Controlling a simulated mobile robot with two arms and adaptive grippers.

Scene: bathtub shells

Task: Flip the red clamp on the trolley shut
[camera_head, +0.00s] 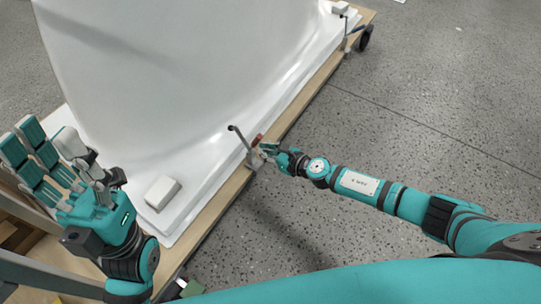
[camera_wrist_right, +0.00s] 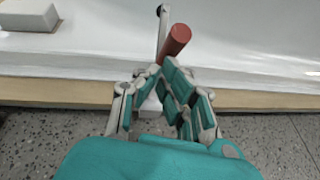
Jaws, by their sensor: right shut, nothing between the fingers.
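The clamp (camera_head: 245,146) stands at the trolley's long wooden edge. Its metal arm points up from the base and ends in a dark tip. Its red handle (camera_head: 257,139) sticks up beside the arm; in the right wrist view the red handle (camera_wrist_right: 176,40) tilts up to the right just beyond my fingertips. My right gripper (camera_head: 268,150) is shut and empty, close beside the clamp; whether it touches the handle I cannot tell. The fingers (camera_wrist_right: 160,70) hide the lower part of the clamp. My left gripper (camera_head: 55,150) is open and empty at the left, away from the clamp.
The trolley (camera_head: 210,215) carries a large white tub shell (camera_head: 190,70). A white block (camera_head: 162,192) lies on the shell's rim. Another clamp (camera_head: 347,38) and a black wheel (camera_head: 364,38) are at the far end. The grey speckled floor to the right is clear.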

